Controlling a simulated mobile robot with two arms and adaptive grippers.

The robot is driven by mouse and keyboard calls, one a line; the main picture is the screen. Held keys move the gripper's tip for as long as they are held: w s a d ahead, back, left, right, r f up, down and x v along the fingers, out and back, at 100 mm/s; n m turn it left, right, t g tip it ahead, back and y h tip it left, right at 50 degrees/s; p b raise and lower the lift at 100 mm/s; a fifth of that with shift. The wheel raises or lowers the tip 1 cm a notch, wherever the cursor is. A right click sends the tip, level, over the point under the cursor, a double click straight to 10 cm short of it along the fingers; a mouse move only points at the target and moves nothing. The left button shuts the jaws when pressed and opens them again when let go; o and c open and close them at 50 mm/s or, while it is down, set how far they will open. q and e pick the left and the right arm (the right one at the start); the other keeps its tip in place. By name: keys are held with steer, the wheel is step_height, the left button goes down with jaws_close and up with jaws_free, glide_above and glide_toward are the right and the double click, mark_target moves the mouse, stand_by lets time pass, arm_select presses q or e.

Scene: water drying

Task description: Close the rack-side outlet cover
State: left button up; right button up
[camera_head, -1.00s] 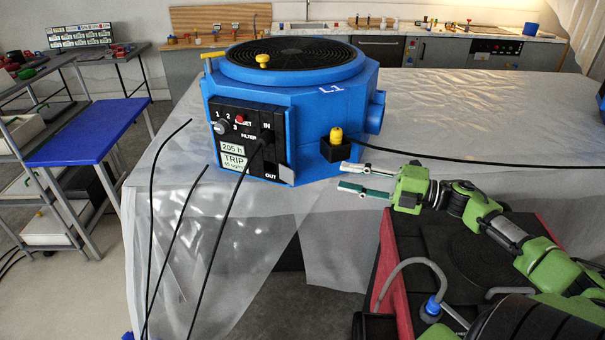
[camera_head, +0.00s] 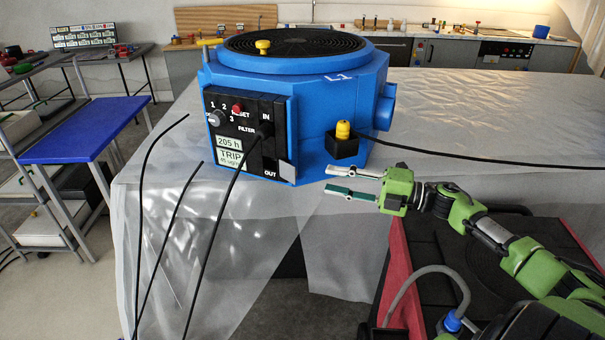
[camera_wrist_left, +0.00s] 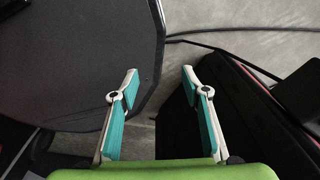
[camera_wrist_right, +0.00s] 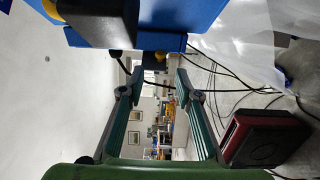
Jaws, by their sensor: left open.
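The blue machine (camera_head: 325,110) stands on the sheet-covered table, with a black control panel on its front. A small grey flap (camera_head: 287,170) sits at the panel's lower right edge, beside the OUT label. It looks like an outlet cover, but I cannot tell how far it is open. My right gripper (camera_head: 332,179) is open and empty, to the right of the flap and apart from it in the picture. It also shows open in the right wrist view (camera_wrist_right: 160,82). My left gripper (camera_wrist_left: 160,78) is open and empty, and is outside the head view.
A black box with a yellow plug (camera_head: 343,143) juts from the machine just above my right gripper, with a cable running right. Several black cables hang in front of the panel. The sheeted table (camera_head: 480,115) is clear to the right. A blue-topped stand (camera_head: 70,130) stands left.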

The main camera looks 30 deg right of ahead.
mark_target(288, 171)
steer(key=p+x, duration=0.1)
steer(key=x, duration=0.8)
steer(key=shift+f, duration=0.1)
steer(key=shift+p, duration=0.3)
jaws_close()
